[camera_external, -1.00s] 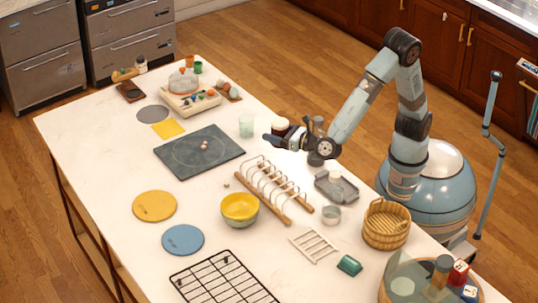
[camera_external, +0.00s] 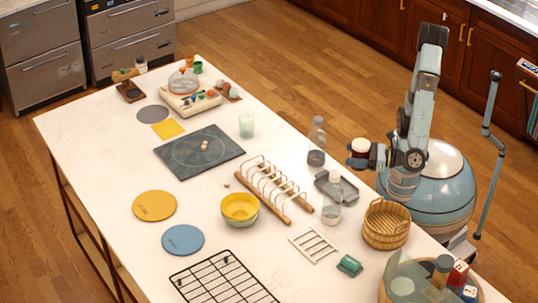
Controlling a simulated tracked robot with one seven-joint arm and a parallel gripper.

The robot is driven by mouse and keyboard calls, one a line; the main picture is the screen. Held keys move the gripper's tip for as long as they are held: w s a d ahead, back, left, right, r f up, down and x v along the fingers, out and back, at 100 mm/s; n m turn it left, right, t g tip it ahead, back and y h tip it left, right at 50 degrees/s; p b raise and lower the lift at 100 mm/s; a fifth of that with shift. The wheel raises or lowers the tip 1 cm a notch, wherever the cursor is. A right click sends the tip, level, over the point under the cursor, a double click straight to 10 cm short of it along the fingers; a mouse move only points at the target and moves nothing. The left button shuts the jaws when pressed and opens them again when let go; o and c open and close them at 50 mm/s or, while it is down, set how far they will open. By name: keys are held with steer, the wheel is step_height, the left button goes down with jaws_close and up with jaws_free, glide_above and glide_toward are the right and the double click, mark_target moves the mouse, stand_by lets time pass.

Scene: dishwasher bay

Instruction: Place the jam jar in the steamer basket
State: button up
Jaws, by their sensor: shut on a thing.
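My gripper (camera_external: 357,163) is shut on the jam jar (camera_external: 360,146), a small dark jar with a pale lid. The jar is upright and held near the table's right edge, above and behind the grey tray. The steamer basket (camera_external: 386,224) is a round woven tan basket on the right side of the table. It stands in front of my gripper and a little to its right, and the jar is apart from it.
A clear bottle (camera_external: 317,141) and another bottle (camera_external: 333,203) stand left of my arm. A grey tray (camera_external: 322,183) lies between them. A wooden rack (camera_external: 265,188) is further left. A round bin (camera_external: 462,294) with several items stands at the front right.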

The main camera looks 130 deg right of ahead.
steer(key=s+a+r+n+t+y, duration=0.2)
steer(key=s+a+n+t+y, duration=0.15)
steer(key=s+a, duration=1.05)
steer(key=w+a+f, duration=0.3)
steer(key=w+f, duration=0.2)
steer(key=f, duration=0.1)
steer(key=w+a+f, duration=0.2)
steer(key=w+f, duration=0.3)
steer(key=f, duration=0.2)
steer(key=shift+w+a+m+g, duration=0.35)
steer(key=shift+a+g, duration=0.05)
steer(key=shift+g, duration=0.05)
steer(key=shift+f, duration=0.55)
steer(key=o, duration=1.5)
steer(key=shift+s+f, duration=0.1)
